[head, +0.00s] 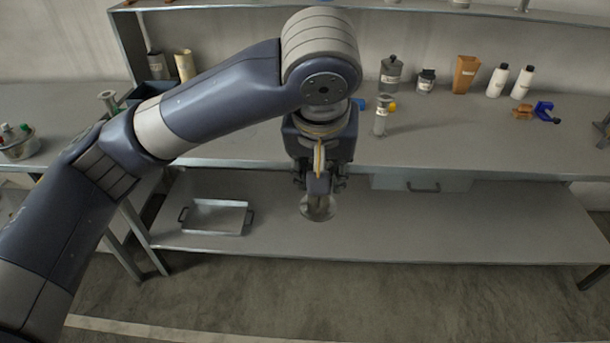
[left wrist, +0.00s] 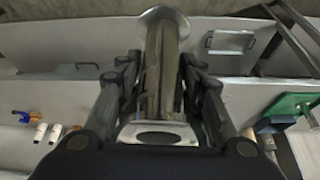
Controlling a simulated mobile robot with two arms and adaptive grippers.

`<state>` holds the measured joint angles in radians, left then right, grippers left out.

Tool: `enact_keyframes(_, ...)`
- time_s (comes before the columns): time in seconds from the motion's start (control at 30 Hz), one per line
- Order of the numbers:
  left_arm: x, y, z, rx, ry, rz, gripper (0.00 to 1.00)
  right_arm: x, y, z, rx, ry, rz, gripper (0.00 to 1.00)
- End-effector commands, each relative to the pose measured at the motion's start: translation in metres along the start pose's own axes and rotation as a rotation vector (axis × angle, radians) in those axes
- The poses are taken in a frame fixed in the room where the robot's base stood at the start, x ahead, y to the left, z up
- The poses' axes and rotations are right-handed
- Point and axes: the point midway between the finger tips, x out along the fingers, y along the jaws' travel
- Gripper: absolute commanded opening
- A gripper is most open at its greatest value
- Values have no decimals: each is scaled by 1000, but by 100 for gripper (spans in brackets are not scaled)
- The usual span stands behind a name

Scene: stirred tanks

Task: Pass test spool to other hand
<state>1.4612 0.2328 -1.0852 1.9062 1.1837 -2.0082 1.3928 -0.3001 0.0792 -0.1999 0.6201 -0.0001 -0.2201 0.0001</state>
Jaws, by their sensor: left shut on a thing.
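The test spool (head: 318,209) is a grey metal pipe piece with round flanged ends. My left gripper (head: 319,186) points down and is shut on it, in front of the bench's edge in the head view. The spool's lower flange shows below the fingers; its upper part is hidden by the gripper there. In the left wrist view the spool (left wrist: 161,75) runs lengthwise between the two fingers, with a flange at each end. My right gripper is in neither view.
A similar flanged piece (head: 381,116) stands on the bench (head: 450,140). Bottles (head: 497,80), a dark jar (head: 390,74) and a brown container (head: 465,74) stand towards the back. A metal tray (head: 216,217) lies on the lower shelf (head: 420,222), whose right part is clear.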

Motion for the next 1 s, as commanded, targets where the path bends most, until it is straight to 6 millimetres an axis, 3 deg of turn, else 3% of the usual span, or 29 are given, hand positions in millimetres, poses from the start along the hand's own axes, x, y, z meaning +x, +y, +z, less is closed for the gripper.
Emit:
enact_keyframes(0.17,6,-4,3,76,-1,33,5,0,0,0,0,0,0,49)
enact_keyframes(1.0,55,-33,46,927,-1,389,5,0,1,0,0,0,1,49)
